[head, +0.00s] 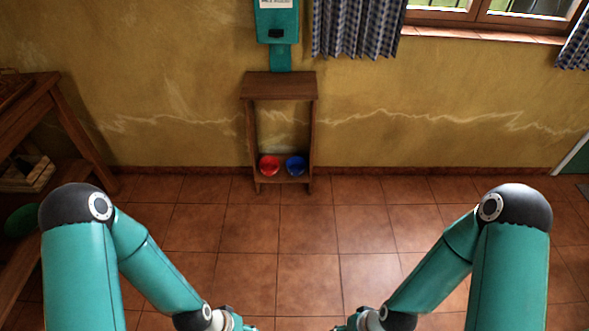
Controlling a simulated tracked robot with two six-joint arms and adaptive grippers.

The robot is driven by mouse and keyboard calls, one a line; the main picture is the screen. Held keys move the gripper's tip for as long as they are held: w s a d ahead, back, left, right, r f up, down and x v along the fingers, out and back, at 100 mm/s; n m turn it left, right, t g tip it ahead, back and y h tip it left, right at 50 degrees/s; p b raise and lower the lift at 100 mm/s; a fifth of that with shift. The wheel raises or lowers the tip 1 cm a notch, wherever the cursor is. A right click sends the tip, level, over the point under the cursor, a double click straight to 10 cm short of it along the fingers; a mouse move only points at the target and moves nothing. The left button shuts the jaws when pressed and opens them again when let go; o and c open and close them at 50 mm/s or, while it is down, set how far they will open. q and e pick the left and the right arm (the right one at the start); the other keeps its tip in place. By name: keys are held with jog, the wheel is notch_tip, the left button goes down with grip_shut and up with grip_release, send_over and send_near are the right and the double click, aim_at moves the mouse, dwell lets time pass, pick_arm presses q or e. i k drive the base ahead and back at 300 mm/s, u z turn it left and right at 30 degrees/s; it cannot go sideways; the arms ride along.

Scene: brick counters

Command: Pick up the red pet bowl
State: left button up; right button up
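The red pet bowl (269,166) sits on the low shelf of a small wooden stand (280,86) against the far wall. A blue bowl (296,165) is just to its right on the same shelf. Both of my arms reach down toward the bottom edge of the head view, well in front of the stand. Only a small part of each wrist shows at the bottom edge. The fingers of both grippers are cut off by the frame.
A teal dispenser (277,22) stands above the wooden stand. A wooden table (62,100) with a lower shelf is at the left. A curtain (358,28) and window are at the upper right. The tiled floor (300,235) before the stand is clear.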

aim_at(269, 166)
jog(key=k, duration=0.45)
jog(key=u, duration=0.85)
jog(key=i, duration=1.4)
jog(key=u, duration=0.5)
jog(key=i, duration=1.6)
jog(key=z, duration=1.1)
jog(key=i, duration=0.65)
jog(key=z, duration=0.35)
jog(key=k, duration=0.9)
jog(key=u, duration=0.05)
